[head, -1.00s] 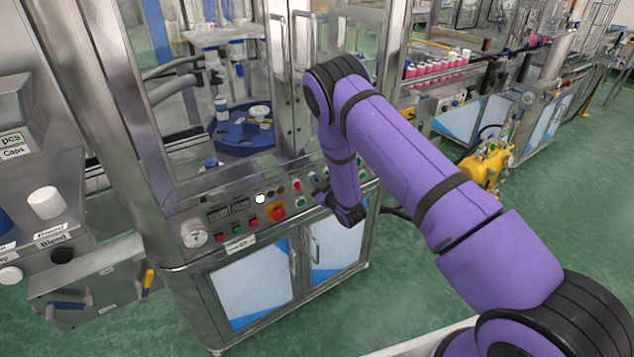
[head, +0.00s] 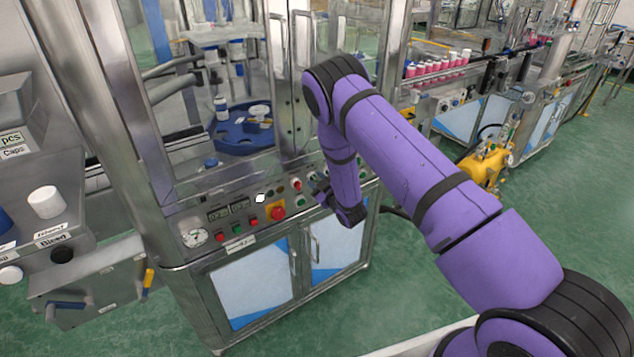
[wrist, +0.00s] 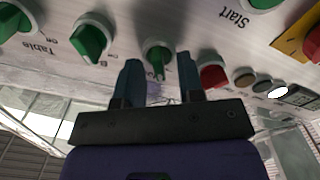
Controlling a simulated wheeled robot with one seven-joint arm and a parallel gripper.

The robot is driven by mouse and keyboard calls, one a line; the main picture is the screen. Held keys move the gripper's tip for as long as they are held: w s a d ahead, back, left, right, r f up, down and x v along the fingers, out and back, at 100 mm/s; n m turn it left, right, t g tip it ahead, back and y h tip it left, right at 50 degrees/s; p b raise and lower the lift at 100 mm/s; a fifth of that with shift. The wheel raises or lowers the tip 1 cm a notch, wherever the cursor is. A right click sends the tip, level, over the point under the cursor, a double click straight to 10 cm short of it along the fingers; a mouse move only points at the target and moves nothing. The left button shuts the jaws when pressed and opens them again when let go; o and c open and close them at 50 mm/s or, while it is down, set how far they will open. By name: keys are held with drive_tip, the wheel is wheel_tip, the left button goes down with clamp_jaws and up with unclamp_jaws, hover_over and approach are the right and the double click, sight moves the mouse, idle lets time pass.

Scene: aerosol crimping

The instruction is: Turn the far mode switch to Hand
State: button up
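The wrist view shows three green rotary switches on the pale panel. One green switch (wrist: 157,60) sits between the two fingertips of my gripper (wrist: 159,70). Its handle points roughly along the fingers, and its label is hidden or unreadable, so I cannot tell whether it is the far mode switch. A second green switch (wrist: 93,38) is to its left. A third green switch (wrist: 14,20), by the word Table, is at the far left. The fingers are apart, with gaps to the switch handle visible. In the head view my gripper (head: 322,191) is at the panel front, partly hidden by my arm.
A red button (wrist: 213,76) is just right of the right finger. A red emergency button (head: 277,213) on yellow sits left of my gripper in the head view. Glass doors and a metal post rise above the panel. Green floor is open at the right.

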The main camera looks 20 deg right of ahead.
drive_tip(key=v, duration=1)
drive_tip(key=shift+s, duration=0.35)
drive_tip(key=shift+d, duration=0.1)
drive_tip(key=w+d+r+m+g+h, duration=0.1)
drive_tip(key=w+r+m+g+h, duration=0.1)
drive_tip(key=r, duration=0.9)
drive_tip(key=w+d+r+m+g+h, duration=0.1)
drive_tip(key=d+r+m+h, duration=0.15)
drive_tip(key=r, duration=0.85)
drive_tip(key=s+r+m+g, duration=0.2)
drive_tip(key=s+r, duration=0.2)
drive_tip(key=r, duration=0.4)
drive_tip(key=s+d+r+m+g+h, duration=0.1)
drive_tip(key=s+r+g, duration=0.1)
drive_tip(key=s+r, duration=0.4)
drive_tip(key=s+r+m+g, duration=0.1)
drive_tip(key=s+r, duration=0.3)
drive_tip(key=s, duration=0.5)
drive_tip(key=s+r+g, duration=0.2)
drive_tip(key=s, duration=0.9)
drive_tip(key=s+r+m+g, duration=0.1)
drive_tip(key=s+r, duration=0.1)
drive_tip(key=s, duration=0.9)
drive_tip(key=shift+a+g, duration=0.35)
drive_tip(key=shift+g, duration=0.05)
drive_tip(key=shift+r, duration=0.1)
